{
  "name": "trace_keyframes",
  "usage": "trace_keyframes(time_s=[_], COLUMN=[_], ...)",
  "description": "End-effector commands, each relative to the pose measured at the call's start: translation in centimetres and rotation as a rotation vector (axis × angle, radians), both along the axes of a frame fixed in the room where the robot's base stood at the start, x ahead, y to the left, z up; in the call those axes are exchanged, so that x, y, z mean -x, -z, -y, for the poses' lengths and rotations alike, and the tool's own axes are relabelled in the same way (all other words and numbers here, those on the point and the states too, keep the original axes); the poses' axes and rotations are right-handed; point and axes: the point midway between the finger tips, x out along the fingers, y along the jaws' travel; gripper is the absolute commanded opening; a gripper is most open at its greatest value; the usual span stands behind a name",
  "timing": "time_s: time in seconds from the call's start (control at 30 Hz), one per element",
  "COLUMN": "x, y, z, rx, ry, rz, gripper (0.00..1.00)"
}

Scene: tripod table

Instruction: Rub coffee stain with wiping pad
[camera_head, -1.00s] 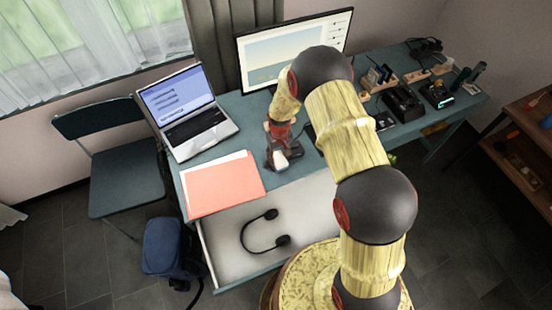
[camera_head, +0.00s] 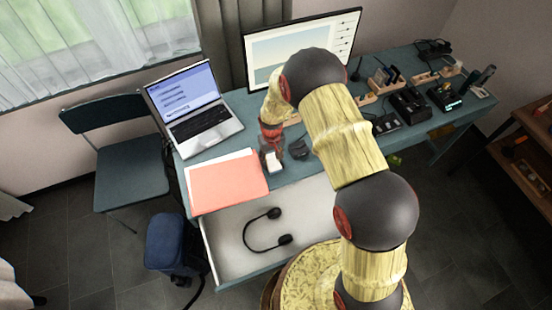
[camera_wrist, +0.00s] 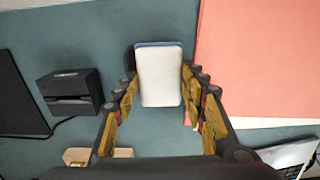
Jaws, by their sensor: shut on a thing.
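My gripper (camera_wrist: 160,100) is shut on a white wiping pad (camera_wrist: 160,75) with a blue edge, its fingers on the pad's two sides. In the head view the pad (camera_head: 273,162) shows as a small white block low over the desk, just right of the red folder. I cannot tell whether it touches the desk. A dark patch (camera_wrist: 130,58) shows at the pad's left edge in the wrist view; whether it is the coffee stain or part of a finger is unclear. No other stain is visible.
The red folder (camera_head: 228,185) lies close left of the pad, the laptop (camera_head: 195,115) behind it. A small black device (camera_head: 299,148) stands to the right. The monitor (camera_head: 300,50) is behind. An open drawer (camera_head: 225,255) holding a headset (camera_head: 265,230) juts out in front.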

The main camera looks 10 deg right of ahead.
Motion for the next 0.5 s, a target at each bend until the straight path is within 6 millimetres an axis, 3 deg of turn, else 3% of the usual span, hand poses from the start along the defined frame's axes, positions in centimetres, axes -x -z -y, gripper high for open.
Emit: trace_keyframes(time_s=[0.23, 0.5], x=[0.4, 0.4], y=[0.2, 0.4], z=[-2.0, -2.2], rx=[0.0, 0.0], ry=[-0.001, 0.001], rz=[0.0, 0.0], gripper=[0.21, 0.22])
